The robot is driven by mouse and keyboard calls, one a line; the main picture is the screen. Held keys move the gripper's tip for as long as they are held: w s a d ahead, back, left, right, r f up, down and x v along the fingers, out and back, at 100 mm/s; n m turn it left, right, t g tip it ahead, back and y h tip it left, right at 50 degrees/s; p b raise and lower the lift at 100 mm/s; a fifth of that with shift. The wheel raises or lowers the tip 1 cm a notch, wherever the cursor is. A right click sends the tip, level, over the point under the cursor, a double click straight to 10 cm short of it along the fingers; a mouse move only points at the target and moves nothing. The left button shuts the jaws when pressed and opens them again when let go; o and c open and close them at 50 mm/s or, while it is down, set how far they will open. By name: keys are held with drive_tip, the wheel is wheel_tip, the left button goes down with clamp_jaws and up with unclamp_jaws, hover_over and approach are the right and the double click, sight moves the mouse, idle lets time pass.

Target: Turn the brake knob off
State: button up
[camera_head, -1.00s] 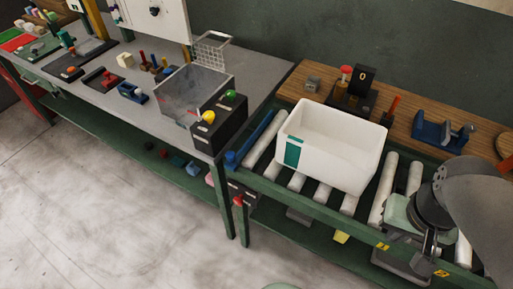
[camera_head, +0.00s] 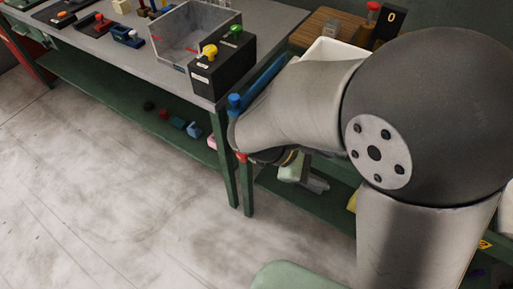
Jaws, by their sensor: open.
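A small red knob (camera_head: 241,157) shows at the left end of the conveyor frame, beside my wrist, and is partly covered by it. A black control box (camera_head: 222,76) on the grey bench carries a yellow knob (camera_head: 209,51) and a green knob (camera_head: 236,30). The labels are too small to read, so I cannot tell which knob is the brake. My gripper (camera_head: 301,175) is low in front of the conveyor, right of the red knob, mostly hidden by my arm. It looks empty; its fingertips are not clear.
My arm hides most of the conveyor and the white bin (camera_head: 332,50). A blue-ended bar (camera_head: 235,101) lies along the conveyor's left end. A grey open box (camera_head: 180,38) stands on the bench. Several small items lie on the lower green shelf. The floor at left is clear.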

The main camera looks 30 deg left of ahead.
drive_tip(key=s+a+f+n+t+b, duration=0.35)
drive_tip(key=a+f+n+t, duration=0.3)
drive_tip(key=a+f, duration=0.4)
drive_tip(key=n+t+y+b, duration=0.6)
drive_tip(key=n+t+y, duration=0.15)
drive_tip(key=n, duration=0.25)
approach(241, 159)
drive_tip(key=shift+m+y, duration=0.25)
drive_tip(key=w, duration=0.6)
drive_tip(key=w+d, duration=0.1)
drive_tip(key=w, duration=0.2)
drive_tip(key=shift+w+r, duration=0.2)
drive_tip(key=shift+r, duration=0.05)
drive_tip(key=c, duration=1)
